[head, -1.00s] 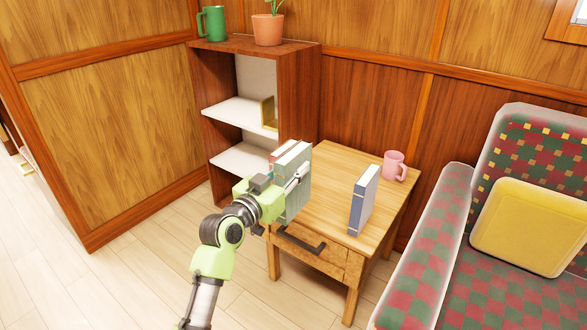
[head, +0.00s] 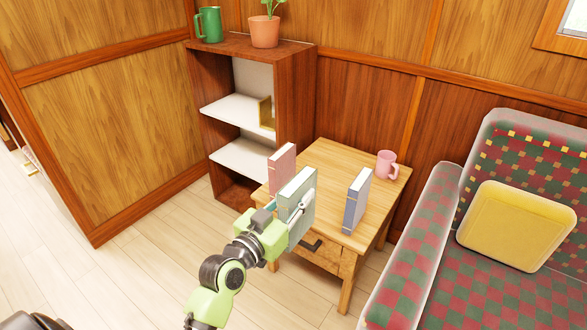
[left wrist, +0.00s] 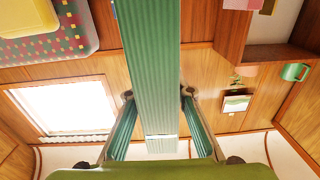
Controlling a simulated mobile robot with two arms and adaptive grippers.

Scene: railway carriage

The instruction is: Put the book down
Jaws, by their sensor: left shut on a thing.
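My left gripper (head: 292,212) is shut on a grey-green book (head: 298,194), which is upright at the near side of a small wooden table (head: 335,160). I cannot tell whether the book touches the tabletop. In the left wrist view the green book (left wrist: 151,60) stands between the two fingers. A pink book (head: 282,168) stands upright just behind and left of it. A blue-grey book (head: 355,200) stands upright on the table to the right. My right gripper is not in view.
A pink mug (head: 387,165) stands at the table's back right. A brown shelf unit (head: 296,85) with a gold bookend (head: 266,113), green mug (head: 208,25) and potted plant (head: 265,32) is behind. A checkered seat (head: 430,250) with a yellow cushion (head: 515,225) is right. The table's middle is clear.

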